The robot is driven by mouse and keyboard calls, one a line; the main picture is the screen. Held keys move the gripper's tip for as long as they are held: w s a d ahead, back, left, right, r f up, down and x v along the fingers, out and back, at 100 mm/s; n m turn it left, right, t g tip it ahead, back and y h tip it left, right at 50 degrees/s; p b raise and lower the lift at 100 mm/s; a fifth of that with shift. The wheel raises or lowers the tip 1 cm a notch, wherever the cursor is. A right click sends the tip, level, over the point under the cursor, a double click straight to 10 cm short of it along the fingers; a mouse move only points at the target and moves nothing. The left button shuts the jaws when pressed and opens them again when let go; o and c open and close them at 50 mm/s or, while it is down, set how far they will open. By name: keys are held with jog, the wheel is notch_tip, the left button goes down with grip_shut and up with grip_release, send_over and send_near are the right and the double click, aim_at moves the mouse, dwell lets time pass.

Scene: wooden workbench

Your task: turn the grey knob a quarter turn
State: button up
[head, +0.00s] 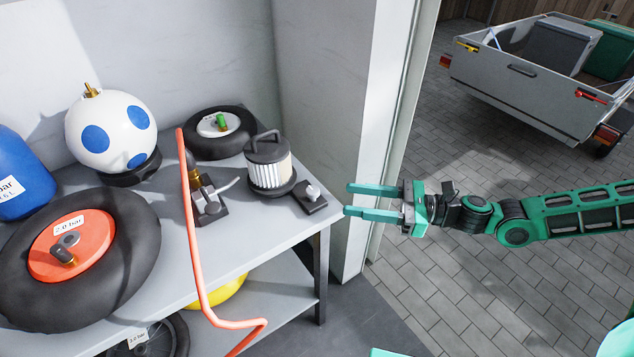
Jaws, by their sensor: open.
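The grey knob (313,191) sits on a small dark base plate (315,205) at the right front corner of the grey workbench. My gripper (347,199) comes in from the right with its two green fingers spread apart and pointing left. The fingers appear just right of the knob, near the bench's edge, with nothing between them. How far the fingertips are from the knob in depth I cannot tell.
A filter canister (269,168) stands just left of the knob. An orange hose (191,220) runs past a valve (208,201) and over the bench's front edge. A wall post (345,130) stands behind my gripper. Paved floor (440,290) lies open to the right.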

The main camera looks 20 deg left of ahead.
aim_at(313, 192)
jog(key=a, duration=1)
jog(key=shift+s+a+r, duration=0.1)
jog(key=shift+s+a, duration=0.15)
jog(key=shift+a, duration=0.15)
jog(key=c, duration=1.1)
